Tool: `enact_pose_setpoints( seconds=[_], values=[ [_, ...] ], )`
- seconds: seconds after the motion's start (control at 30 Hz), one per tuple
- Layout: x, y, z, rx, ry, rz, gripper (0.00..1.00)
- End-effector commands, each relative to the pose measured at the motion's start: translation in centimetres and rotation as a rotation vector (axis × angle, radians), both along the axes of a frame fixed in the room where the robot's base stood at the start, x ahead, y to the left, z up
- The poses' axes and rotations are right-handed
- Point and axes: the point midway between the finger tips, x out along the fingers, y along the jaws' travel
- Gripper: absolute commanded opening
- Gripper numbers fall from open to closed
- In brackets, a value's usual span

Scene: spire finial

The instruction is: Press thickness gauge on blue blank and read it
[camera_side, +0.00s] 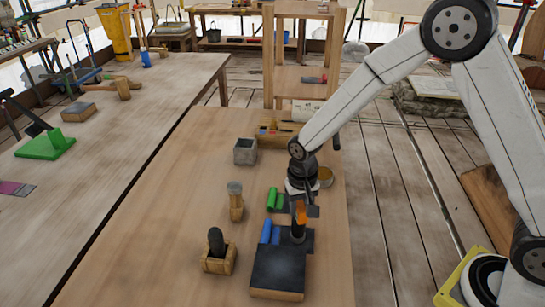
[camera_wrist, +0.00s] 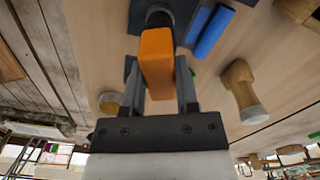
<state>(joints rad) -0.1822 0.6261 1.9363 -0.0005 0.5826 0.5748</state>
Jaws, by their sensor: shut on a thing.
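My gripper (camera_side: 304,207) is shut on an orange block with a dark round end, which appears to be the thickness gauge (camera_wrist: 157,62). In the side view the gauge (camera_side: 301,213) hangs below my wrist over a dark plate (camera_side: 300,240). The blue blank (camera_side: 270,232) is a ridged blue piece just left of the gauge. In the wrist view the blue blank (camera_wrist: 212,32) lies beside the gauge's dark end, apart from it in the picture. I cannot tell whether the dark end touches the plate. Any readout is not visible.
A black-topped block (camera_side: 278,270) stands at the front. A green piece (camera_side: 276,199) lies behind the blue blank. A wooden mallet-like tool (camera_side: 236,200), a wooden holder with a dark handle (camera_side: 218,254) and a grey cube (camera_side: 245,152) stand left.

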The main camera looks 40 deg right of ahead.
Motion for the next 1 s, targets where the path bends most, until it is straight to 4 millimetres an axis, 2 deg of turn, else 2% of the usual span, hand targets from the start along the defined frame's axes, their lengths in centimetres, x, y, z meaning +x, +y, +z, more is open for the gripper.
enact_pose_setpoints(
  seconds=[0.7,1.0],
  values=[
    [0.1,0.0,4.2,0.001,-0.005,0.0,0.0],
    [0.1,0.0,4.7,0.0,-0.004,0.0,0.0]
  ],
)
